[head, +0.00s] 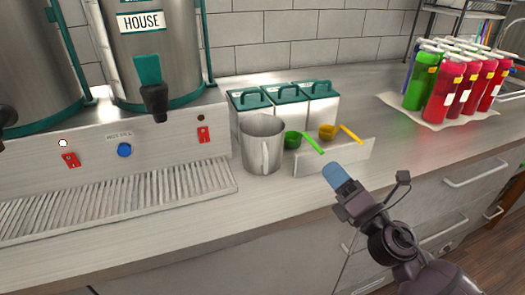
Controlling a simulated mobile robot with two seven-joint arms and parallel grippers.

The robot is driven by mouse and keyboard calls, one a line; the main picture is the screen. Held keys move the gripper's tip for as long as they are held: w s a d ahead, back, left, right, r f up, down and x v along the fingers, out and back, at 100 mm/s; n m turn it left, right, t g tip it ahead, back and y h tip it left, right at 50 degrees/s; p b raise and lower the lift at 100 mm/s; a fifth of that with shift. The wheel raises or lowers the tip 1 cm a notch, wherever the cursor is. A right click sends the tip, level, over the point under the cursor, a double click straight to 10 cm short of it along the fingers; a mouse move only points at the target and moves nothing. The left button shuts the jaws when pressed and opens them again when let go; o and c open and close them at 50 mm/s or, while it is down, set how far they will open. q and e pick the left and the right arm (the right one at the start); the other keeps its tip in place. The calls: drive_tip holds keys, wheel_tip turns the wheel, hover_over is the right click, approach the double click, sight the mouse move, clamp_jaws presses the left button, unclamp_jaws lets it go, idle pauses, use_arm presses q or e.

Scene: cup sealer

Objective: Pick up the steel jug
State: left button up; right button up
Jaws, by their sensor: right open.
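The steel jug (259,144) stands upright on the counter, just right of the coffee machine, with its handle facing the front. My right gripper (338,176) is at the counter's front edge, to the right of the jug and apart from it. It is open, and nothing shows in it. Its blue fingertips point up and to the left. My left gripper is not in the head view.
White canisters with green lids (315,101) stand behind the jug. Close to its right, a green scoop (294,139) and an orange scoop (328,131) sit behind a low white panel (350,157). Red and green bottles (440,95) stand far right. Counter in front of the jug is clear.

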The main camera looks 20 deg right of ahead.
sight(266, 163)
drive_tip(key=a+n+g+y, duration=0.1)
drive_tip(key=n+y, duration=0.1)
drive_tip(key=n, duration=0.2)
drive_tip(key=w+a+n+g+y, duration=0.1)
drive_tip(key=n+g+y, duration=0.1)
drive_tip(key=n, duration=0.2)
drive_tip(key=a+n+g+y, duration=0.1)
drive_tip(key=n+g+y, duration=0.1)
drive_tip(key=n, duration=0.2)
drive_tip(key=shift+w+a+f+y, duration=0.3)
drive_tip(key=shift+w+a, duration=0.05)
drive_tip(key=shift+w, duration=0.05)
drive_tip(key=n+g, duration=0.1)
drive_tip(key=f+n, duration=0.1)
drive_tip(key=n+g, duration=0.1)
drive_tip(key=shift+w+a+f+n+g, duration=0.2)
drive_tip(key=shift+w+a+n+g, duration=0.1)
drive_tip(key=shift+w+n, duration=0.1)
drive_tip(key=shift+p+x, duration=0.65)
drive_tip(key=shift+x, duration=4.7)
drive_tip(key=shift+s+a, duration=0.1)
drive_tip(key=shift+s, duration=0.1)
clamp_jaws()
